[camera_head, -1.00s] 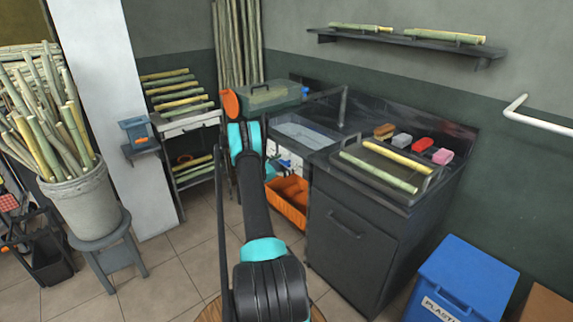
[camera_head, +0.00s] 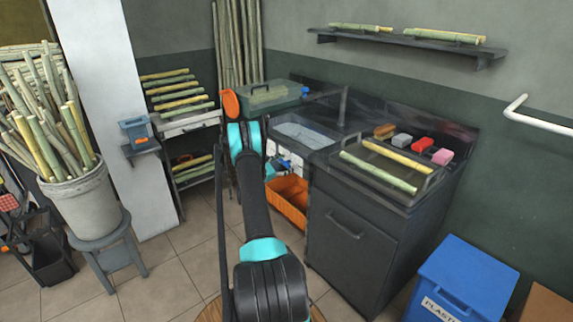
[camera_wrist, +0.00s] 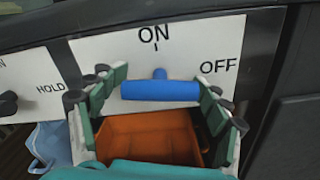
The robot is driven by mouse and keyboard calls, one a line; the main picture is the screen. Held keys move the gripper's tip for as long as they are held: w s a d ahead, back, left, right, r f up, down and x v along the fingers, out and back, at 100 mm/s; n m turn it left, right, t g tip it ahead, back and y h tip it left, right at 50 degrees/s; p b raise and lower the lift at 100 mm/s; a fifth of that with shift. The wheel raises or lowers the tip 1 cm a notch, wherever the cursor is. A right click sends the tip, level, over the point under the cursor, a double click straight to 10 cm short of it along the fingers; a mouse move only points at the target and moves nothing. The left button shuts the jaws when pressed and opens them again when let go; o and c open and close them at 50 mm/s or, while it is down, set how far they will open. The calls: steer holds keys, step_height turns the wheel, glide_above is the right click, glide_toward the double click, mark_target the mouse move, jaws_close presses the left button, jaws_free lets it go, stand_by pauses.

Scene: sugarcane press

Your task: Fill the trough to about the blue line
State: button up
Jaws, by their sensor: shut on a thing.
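A blue T-shaped handle (camera_wrist: 160,91) stands out from a white plate (camera_wrist: 185,45) marked ON and OFF in the wrist view. Its stem is just under the ON mark. My gripper (camera_wrist: 162,84) is shut on the handle, one finger at each end of the bar. In the head view my arm hides most of the gripper by the white panel (camera_head: 285,153) below the sink. The trough looks to be the grey sink basin (camera_head: 325,141) in the dark counter, with a pale, shiny inside. I cannot make out a blue line or the water level.
An orange crate (camera_head: 285,204) stands under the sink; it shows below the handle in the wrist view (camera_wrist: 150,137). A dark cabinet (camera_head: 345,245) with a tray of cane is right of the sink. A blue bin (camera_head: 465,275) stands front right.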

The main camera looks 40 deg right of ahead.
steer(key=o, duration=1.2)
steer(key=s+a, duration=0.1)
steer(key=a, duration=1.1)
